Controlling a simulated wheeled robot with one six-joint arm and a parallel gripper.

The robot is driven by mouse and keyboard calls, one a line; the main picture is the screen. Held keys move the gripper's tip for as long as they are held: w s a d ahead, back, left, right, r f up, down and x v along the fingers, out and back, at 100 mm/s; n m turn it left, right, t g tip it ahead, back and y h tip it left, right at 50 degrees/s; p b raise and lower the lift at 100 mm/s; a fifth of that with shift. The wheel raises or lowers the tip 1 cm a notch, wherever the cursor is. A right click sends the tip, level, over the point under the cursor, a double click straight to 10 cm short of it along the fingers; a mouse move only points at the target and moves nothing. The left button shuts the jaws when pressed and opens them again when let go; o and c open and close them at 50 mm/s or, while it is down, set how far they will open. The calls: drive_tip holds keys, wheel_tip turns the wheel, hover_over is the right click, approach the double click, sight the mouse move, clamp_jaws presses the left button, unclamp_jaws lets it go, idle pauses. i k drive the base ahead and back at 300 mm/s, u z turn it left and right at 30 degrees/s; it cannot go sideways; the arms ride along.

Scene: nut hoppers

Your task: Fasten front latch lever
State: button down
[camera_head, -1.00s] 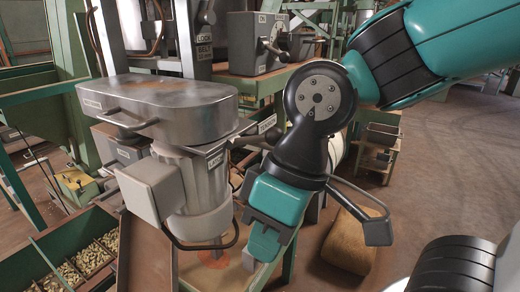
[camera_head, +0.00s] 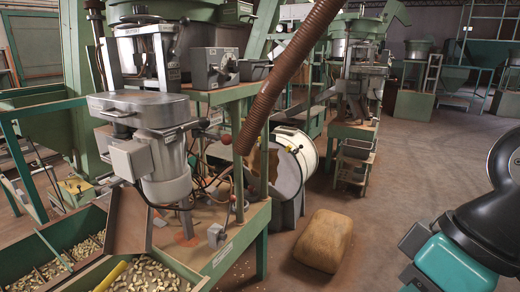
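The machine with the grey metal cover (camera_head: 150,108) stands at left, with a motor housing (camera_head: 165,165) and a pale box (camera_head: 130,158) below. A dark handle (camera_head: 118,113) is on the cover's front edge. A lever with a black knob (camera_head: 203,122) sticks out at the cover's right side. I cannot tell which part is the front latch lever, or whether it is fastened. My gripper (camera_head: 450,265) is at the lower right edge, far from the machine and touching nothing visible. Its fingertips are cut off, so its opening does not show.
A brown ribbed hose (camera_head: 285,75) slants down in front of the white drum (camera_head: 292,160). A tan sack (camera_head: 324,241) lies on the floor. Trays with nuts (camera_head: 150,275) fill the lower left. A grey control box (camera_head: 208,67) stands behind the cover. Open floor lies at centre right.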

sight(204, 122)
drive_tip(key=u, duration=0.75)
drive_tip(key=i, duration=0.65)
drive_tip(key=u, duration=0.1)
